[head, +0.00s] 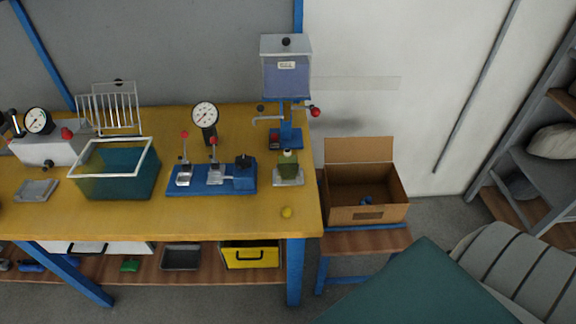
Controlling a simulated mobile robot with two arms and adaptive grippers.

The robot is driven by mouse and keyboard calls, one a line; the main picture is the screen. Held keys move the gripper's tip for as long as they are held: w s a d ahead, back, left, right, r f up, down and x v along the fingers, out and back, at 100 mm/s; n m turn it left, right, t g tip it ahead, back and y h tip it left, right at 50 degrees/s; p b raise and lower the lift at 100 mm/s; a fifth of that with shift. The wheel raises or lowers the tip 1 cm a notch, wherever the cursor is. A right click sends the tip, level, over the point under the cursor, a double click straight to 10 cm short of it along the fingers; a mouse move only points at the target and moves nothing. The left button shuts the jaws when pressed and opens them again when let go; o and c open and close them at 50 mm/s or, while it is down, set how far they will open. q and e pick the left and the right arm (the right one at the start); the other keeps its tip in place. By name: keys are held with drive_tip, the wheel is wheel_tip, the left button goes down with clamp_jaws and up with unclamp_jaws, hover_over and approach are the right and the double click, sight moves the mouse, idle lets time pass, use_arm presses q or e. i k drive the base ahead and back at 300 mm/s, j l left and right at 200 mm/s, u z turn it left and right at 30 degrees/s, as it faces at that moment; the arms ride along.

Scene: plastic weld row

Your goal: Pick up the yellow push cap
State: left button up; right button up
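The yellow push cap (286,212) is a small yellow piece on the wooden workbench (240,219), near its front right corner. It lies in front of the green part on the press base and is apart from it. Neither of my grippers shows in the head view. Nothing covers the cap.
A press (286,75) with a red-knobbed lever stands behind the cap. A blue fixture (210,190) with clamps and a teal bin (118,190) are to the left. An open cardboard box (366,213) stands right of the bench. A teal surface (425,290) fills the lower right.

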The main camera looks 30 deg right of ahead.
sight(286, 211)
drive_tip(key=z, duration=1)
